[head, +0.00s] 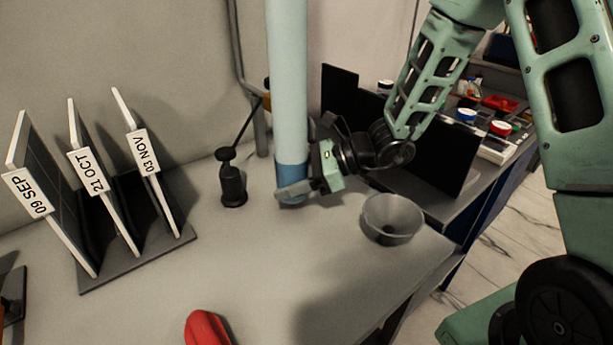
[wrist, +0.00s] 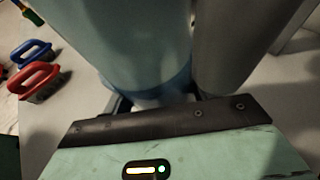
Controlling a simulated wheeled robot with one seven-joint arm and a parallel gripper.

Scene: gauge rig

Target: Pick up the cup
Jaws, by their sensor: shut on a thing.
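A grey, round, open-topped cup (head: 392,220) stands upright on the grey table, near its right edge. My gripper (head: 298,188) is to the left of the cup and apart from it. It is shut on the darker blue lower end of a tall light-blue tube (head: 287,70), low over the table. I cannot tell whether the darker blue part is a separate piece. In the wrist view the tube (wrist: 130,45) fills the upper middle, and the fingertips (wrist: 158,102) are mostly hidden at its base.
A rack with dated panels (head: 105,180) stands on the left. A red-handled thing (head: 205,328) lies at the front; red and blue handled brushes (wrist: 36,72) show in the wrist view.

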